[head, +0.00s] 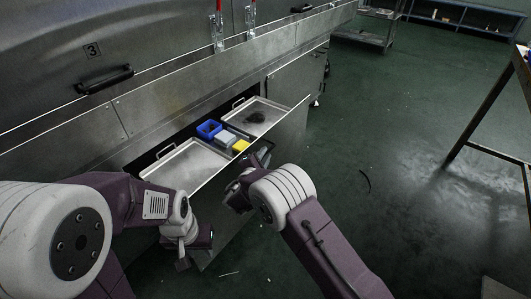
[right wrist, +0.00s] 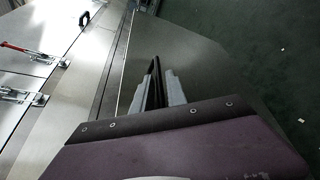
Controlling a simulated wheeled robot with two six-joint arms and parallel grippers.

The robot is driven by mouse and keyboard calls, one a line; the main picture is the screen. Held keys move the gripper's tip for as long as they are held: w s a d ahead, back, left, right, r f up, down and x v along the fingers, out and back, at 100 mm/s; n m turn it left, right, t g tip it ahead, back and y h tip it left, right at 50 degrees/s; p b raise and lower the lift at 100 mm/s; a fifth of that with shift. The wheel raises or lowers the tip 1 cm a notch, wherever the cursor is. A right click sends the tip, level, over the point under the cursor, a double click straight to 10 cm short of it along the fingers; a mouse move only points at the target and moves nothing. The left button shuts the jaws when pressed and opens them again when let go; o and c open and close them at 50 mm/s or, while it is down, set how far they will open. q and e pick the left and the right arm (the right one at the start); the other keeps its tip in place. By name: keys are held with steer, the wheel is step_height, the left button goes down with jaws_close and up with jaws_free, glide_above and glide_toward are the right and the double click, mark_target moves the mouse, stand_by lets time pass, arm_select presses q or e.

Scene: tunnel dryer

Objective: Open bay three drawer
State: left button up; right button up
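The bay marked 3 (head: 93,50) is at the upper left of the head view. Below it a steel drawer (head: 225,215) stands pulled out, its inside showing. My right gripper (head: 258,160) is at the top of the drawer front. In the right wrist view, its two grey fingers (right wrist: 156,92) lie on both sides of the black bar handle (right wrist: 154,72), closed on it. My left gripper (head: 192,250) hangs in front of the drawer's left part, apparently empty; its fingers are too small and turned to read.
A black door handle (head: 105,79) and red-handled clamps (head: 217,25) are above. Green floor (head: 390,160) to the right is mostly clear.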

steer(key=p+v, duration=0.3)
steer(key=v, duration=0.4)
steer(key=shift+s, duration=0.35)
steer(key=shift+r, duration=0.15)
